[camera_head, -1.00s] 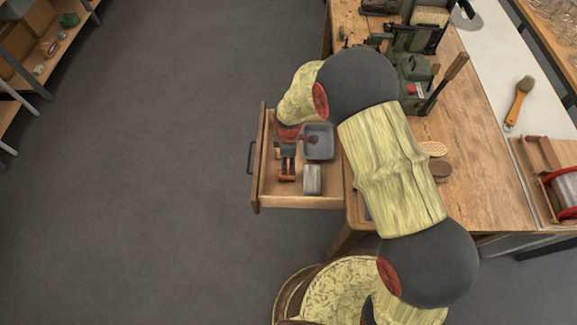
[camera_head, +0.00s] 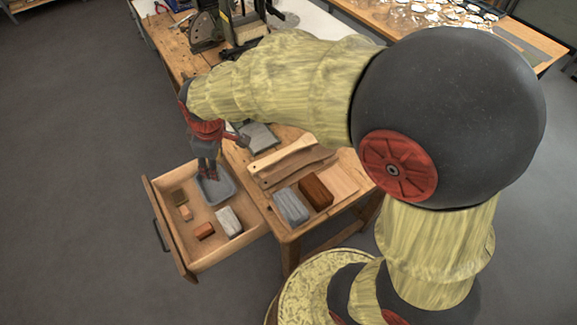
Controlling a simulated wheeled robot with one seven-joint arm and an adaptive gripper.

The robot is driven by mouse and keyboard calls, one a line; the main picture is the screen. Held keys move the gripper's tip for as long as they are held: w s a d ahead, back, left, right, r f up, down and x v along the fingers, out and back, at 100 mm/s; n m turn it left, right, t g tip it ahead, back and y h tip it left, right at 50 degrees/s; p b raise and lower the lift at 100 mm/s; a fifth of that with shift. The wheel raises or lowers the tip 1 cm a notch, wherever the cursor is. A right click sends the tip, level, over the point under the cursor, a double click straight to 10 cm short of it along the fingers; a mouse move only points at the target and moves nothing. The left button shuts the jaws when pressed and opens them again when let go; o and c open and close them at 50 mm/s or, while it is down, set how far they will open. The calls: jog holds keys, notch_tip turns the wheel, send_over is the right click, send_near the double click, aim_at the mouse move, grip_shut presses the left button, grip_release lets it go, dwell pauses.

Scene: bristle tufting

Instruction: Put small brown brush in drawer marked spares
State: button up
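An open wooden drawer (camera_head: 157,207) sticks out from the workbench at the lower left; no marking on it can be read. Inside lie a small reddish-brown piece (camera_head: 204,231), perhaps the small brown brush, though bristles cannot be made out. A small orange-brown piece (camera_head: 186,213) and a darker brown piece (camera_head: 179,198) lie to its upper left. My gripper (camera_head: 208,175) points down over the drawer's back part, near the grey tray, apart from the reddish-brown piece. I see nothing held, but the fingertips are too small to tell their opening.
A grey tray (camera_head: 217,192) and a grey block (camera_head: 229,222) share the drawer. On the bench lie a grey block (camera_head: 291,206), a dark brown block (camera_head: 316,192) and wooden handles (camera_head: 282,154). A machine (camera_head: 207,30) stands at the back. The floor at left is clear.

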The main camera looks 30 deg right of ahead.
jog(key=s+d+r+m+t, duration=0.1)
jog(key=s+d+r+m, duration=0.4)
jog(key=s, duration=0.4)
jog(key=s+d+r+m+t, duration=0.2)
jog(key=s+d+r+m, duration=0.3)
jog(key=s+r, duration=0.3)
jog(key=shift+s+d+h, duration=0.3)
jog(key=shift+s+d, duration=0.6)
jog(key=shift+s, duration=0.3)
